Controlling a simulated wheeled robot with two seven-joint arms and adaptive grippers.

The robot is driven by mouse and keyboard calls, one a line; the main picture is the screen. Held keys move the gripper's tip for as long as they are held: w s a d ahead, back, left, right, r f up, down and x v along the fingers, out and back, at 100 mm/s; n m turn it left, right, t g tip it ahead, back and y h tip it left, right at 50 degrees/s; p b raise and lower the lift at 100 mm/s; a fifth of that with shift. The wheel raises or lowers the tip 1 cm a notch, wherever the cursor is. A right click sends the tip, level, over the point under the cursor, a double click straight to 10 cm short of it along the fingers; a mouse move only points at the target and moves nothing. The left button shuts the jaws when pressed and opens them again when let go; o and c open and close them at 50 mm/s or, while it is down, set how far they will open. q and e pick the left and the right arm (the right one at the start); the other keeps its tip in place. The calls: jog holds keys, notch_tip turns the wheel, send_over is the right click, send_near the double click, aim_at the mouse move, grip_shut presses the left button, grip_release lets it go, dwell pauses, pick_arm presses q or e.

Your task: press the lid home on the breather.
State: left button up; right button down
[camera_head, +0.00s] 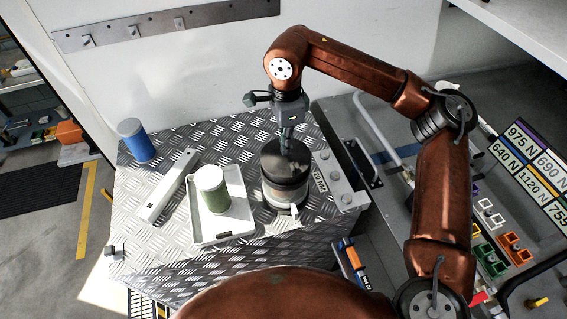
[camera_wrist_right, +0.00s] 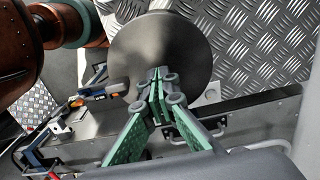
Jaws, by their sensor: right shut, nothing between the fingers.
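The breather (camera_head: 284,190) is a dark-topped, clear-bodied canister standing upright on the diamond-plate bench top. Its dark round lid (camera_head: 272,160) sits on top, and it fills the upper middle of the right wrist view as a grey disc (camera_wrist_right: 150,45). My right gripper (camera_head: 285,148) points down at the lid from above, fingers together and empty. In the right wrist view its green-padded fingertips (camera_wrist_right: 160,85) overlap the lid's face; I cannot tell whether they touch it. Whether the lid is fully seated is also unclear. My left gripper is not in view.
Left of the breather, a white tray (camera_head: 243,228) holds a green canister (camera_head: 212,190) with a pale top. Further left are a pale bar (camera_head: 167,186) and a blue canister (camera_head: 136,141). A metal bracket (camera_head: 343,180) lies close on the right. A wall with a hook rail stands behind.

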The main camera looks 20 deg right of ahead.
jog(key=shift+f+b, duration=0.55)
jog(key=shift+f, duration=0.35)
jog(key=shift+r+p, duration=2.3)
jog(key=shift+r, duration=1.25)
